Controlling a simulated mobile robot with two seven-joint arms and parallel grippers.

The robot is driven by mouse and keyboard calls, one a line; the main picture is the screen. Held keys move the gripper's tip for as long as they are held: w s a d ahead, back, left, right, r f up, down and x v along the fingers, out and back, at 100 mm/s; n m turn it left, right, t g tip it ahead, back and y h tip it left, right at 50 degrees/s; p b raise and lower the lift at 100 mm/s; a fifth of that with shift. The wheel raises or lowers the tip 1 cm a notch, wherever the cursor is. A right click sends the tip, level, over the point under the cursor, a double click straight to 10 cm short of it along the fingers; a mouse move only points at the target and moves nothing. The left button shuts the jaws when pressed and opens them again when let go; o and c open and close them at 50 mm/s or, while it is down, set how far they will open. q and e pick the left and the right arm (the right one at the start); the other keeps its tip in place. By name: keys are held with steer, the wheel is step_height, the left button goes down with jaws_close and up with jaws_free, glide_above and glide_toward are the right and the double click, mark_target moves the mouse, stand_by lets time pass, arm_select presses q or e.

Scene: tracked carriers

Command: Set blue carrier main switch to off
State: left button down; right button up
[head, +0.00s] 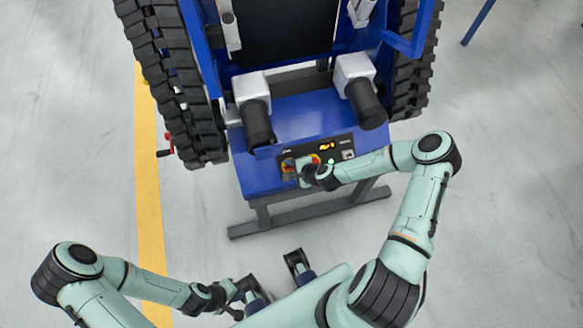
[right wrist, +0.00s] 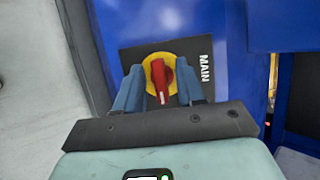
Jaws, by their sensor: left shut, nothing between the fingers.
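The blue carrier (head: 290,115) stands ahead of me, with a dark control panel (head: 342,143) on its near face. In the right wrist view its main switch is a red knob (right wrist: 161,84) on a yellow disc, beside the word MAIN. The knob's long side runs roughly parallel to that word. My right gripper (right wrist: 158,92) is open, with one finger on each side of the knob and yellow showing between. In the head view the right gripper (head: 303,170) partly covers the switch. My left gripper (head: 243,296) is shut and empty, low in the head view, away from the carrier.
Black tracks (head: 180,85) flank the carrier, and two white-and-black cylinders (head: 258,120) stick out above the panel. An orange display and a green light show on the panel. A dark metal stand (head: 300,212) is below.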

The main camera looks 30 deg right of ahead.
jaws_close()
steer(key=n, duration=0.2)
steer(key=n+g, duration=0.1)
steer(key=shift+w+r+n+g, duration=0.1)
steer(key=shift+r+n+g, duration=0.05)
steer(key=shift+n+g, duration=0.2)
steer(key=n+g, duration=0.1)
steer(key=n, duration=0.2)
steer(key=shift+n+h, duration=0.25)
steer(key=shift+h, duration=0.05)
steer(key=shift+n+g+h+p, duration=0.35)
steer(key=shift+n+g, duration=0.2)
steer(key=shift+n, duration=0.65)
steer(key=n+h, duration=0.1)
steer(key=n, duration=0.2)
steer(key=shift+a+g+p, duration=0.1)
steer(key=shift+g+p, duration=0.2)
steer(key=shift+p, duration=0.1)
steer(key=shift+n+g+h+p, duration=0.3)
steer(key=shift+n+h+p, duration=0.3)
steer(key=shift+n, duration=1.1)
